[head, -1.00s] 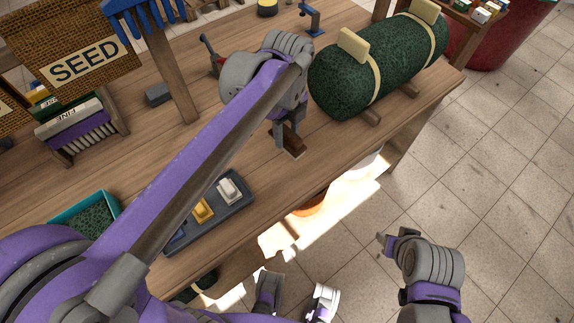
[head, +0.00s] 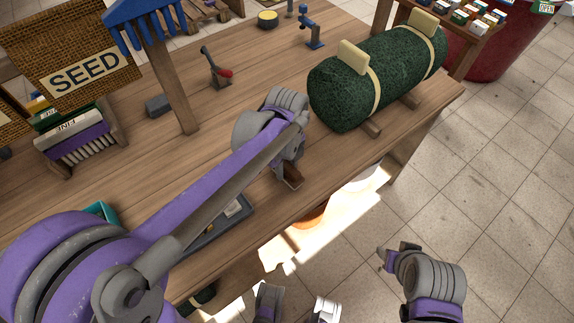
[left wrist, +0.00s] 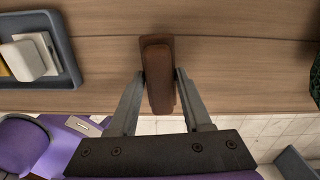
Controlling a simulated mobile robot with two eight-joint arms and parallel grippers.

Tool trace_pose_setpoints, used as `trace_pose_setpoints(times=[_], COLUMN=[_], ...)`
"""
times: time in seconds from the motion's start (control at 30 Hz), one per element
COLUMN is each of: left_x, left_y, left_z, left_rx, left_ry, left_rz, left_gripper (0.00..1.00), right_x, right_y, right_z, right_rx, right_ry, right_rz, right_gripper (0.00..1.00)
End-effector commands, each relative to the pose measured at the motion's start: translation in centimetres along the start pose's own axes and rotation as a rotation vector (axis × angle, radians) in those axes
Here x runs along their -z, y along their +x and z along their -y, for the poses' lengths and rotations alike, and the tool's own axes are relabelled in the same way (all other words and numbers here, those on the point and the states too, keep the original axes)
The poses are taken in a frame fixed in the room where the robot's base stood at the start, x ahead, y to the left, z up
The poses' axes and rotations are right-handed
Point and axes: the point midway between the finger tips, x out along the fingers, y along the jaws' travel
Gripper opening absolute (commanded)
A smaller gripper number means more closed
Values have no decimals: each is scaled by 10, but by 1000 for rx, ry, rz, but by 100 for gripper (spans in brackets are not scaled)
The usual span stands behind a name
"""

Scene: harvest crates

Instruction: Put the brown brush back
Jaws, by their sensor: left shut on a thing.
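The brown brush (left wrist: 158,72) is between the fingers of my left gripper (left wrist: 160,82) in the left wrist view. My left gripper (head: 288,172) is shut on it near the table's front edge, and the brush (head: 292,178) shows below the fingers in the head view. I cannot tell whether it touches the table. A grey tray (head: 240,220) lies left of it, mostly hidden by my left arm; it also shows in the left wrist view (left wrist: 72,72), with a white brush (left wrist: 30,57) in it. My right gripper (head: 386,260) hangs over the floor, its jaws unclear.
A green roll (head: 365,85) with tan straps lies right of my left gripper. A small tool with a red knob (head: 217,72), a blue stand (head: 311,35) and a seed rack (head: 82,75) stand behind.

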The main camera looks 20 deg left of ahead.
Motion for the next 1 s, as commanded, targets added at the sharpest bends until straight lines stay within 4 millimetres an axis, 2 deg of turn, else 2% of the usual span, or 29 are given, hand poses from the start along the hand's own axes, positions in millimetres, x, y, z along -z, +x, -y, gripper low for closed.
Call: trace_pose_setpoints(times=[0.37, 0.4, 0.53, 0.83, 1.0], left_x=[0, 0, 0, 0, 0], left_y=[9, 8, 8, 6, -12], left_z=[0, 0, 0, 0, 0], left_rx=[0, 0, 0, 0, 0], left_ry=[0, 0, 0, 0, 0], left_rz=[0, 0, 0, 0, 0], left_gripper=[0, 56, 79, 79, 79], right_x=[-4, -3, -3, -2, -1], right_y=[6, 5, 5, 4, 1], right_z=[0, 0, 0, 0, 0], right_rx=[0, 0, 0, 0, 0], right_ry=[0, 0, 0, 0, 0], right_rz=[2, 2, 2, 1, 0], right_gripper=[50, 50, 50, 50, 50])
